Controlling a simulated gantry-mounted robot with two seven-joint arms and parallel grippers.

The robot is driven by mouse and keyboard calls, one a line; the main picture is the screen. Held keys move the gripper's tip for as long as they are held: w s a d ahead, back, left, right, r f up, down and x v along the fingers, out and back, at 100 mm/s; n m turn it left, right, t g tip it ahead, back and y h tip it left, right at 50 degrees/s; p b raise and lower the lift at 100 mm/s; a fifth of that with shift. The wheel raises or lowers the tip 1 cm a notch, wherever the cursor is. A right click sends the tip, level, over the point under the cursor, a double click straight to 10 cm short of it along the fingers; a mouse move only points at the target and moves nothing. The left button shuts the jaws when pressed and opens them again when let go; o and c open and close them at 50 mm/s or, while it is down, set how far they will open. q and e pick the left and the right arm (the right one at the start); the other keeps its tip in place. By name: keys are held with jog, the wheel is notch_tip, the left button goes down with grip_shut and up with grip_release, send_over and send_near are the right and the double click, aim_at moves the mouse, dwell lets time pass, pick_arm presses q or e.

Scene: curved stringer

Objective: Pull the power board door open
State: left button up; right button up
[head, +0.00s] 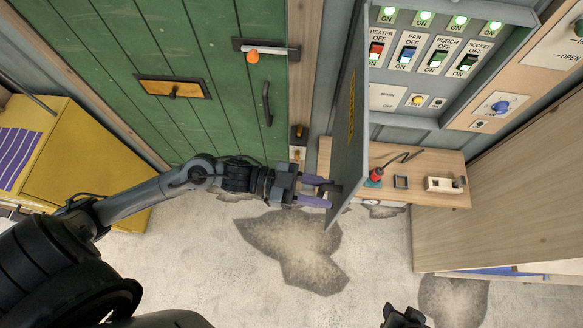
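The power board door (346,150) is a grey panel that stands swung out from the left side of the power board (400,105), seen nearly edge-on. A yellow label runs along its left face. The board's inside, with several lit switches, shows to the right of the door. My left gripper (318,191) reaches in from the left at the door's lower part. Its two purple fingers are apart, with the tips at the door's left face; whether they touch it is unclear. A dark part of my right arm shows at the bottom edge; its fingers cannot be made out.
A wooden shelf (440,192) below the board bears a red-tipped tool (375,177) and small blocks. A green door (220,110) with handles is at left, beside a yellow cabinet (90,160). A wooden cabinet (510,190) stands right. The floor (210,255) between is clear.

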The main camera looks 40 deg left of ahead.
pick_arm(q)
jog(key=b+v, duration=0.1)
jog(key=v, duration=0.9)
jog(key=shift+a+b, duration=0.15)
jog(key=shift+b, duration=0.2)
jog(key=shift+s+r, duration=0.1)
jog(key=shift+s, duration=0.05)
